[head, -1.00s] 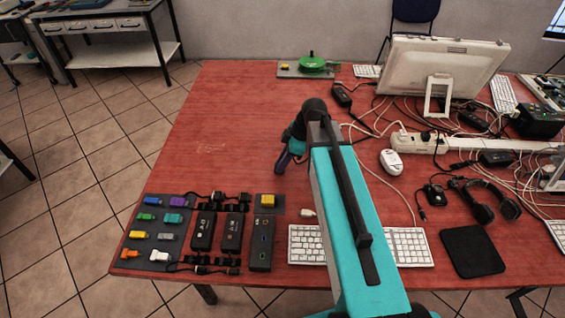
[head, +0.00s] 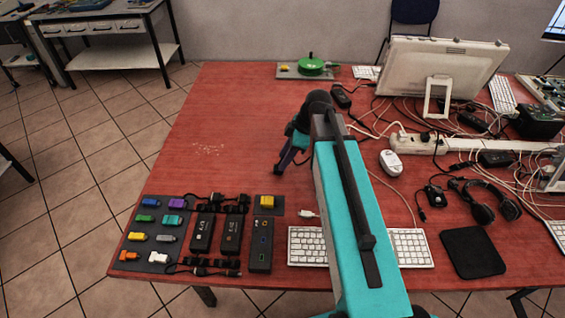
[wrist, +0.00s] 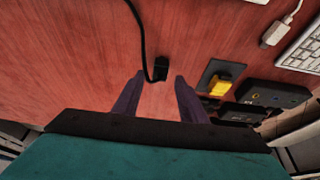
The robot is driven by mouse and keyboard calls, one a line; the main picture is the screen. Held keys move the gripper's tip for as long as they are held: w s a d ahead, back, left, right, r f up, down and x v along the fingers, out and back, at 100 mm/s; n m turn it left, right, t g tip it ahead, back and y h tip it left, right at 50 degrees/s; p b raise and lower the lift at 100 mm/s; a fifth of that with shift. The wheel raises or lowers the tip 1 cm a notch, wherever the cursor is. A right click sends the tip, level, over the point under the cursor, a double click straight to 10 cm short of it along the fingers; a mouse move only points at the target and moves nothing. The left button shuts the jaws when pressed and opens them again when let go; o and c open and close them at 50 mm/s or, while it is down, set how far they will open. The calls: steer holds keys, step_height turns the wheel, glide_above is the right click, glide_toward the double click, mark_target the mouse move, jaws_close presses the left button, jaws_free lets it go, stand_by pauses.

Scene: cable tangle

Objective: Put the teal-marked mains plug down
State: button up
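A black plug (wrist: 160,69) on a black cable (wrist: 136,25) shows in the wrist view, between and just beyond my fingertips. Clear gaps separate it from both fingers. No teal mark is visible on it, and I cannot tell whether it rests fully on the red table (wrist: 70,50). My gripper (wrist: 160,76) has its two purple fingers spread apart. In the head view my gripper (head: 289,167) is over the left-middle of the table, with its fingers apart. There the plug is hidden or too small to make out.
A yellow block (head: 267,201) sits on a dark pad near black boxes (head: 201,232) and a grey tray (head: 128,251) of coloured connectors. Keyboards, a mouse (head: 391,163) and tangled cables (head: 455,140) fill the right. The table's left-middle is largely clear.

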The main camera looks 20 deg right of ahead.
steer(key=b+v, duration=0.1)
steer(key=v, duration=0.7)
steer(key=shift+d+r, duration=0.2)
steer(key=shift+r, duration=0.15)
stand_by(0.8)
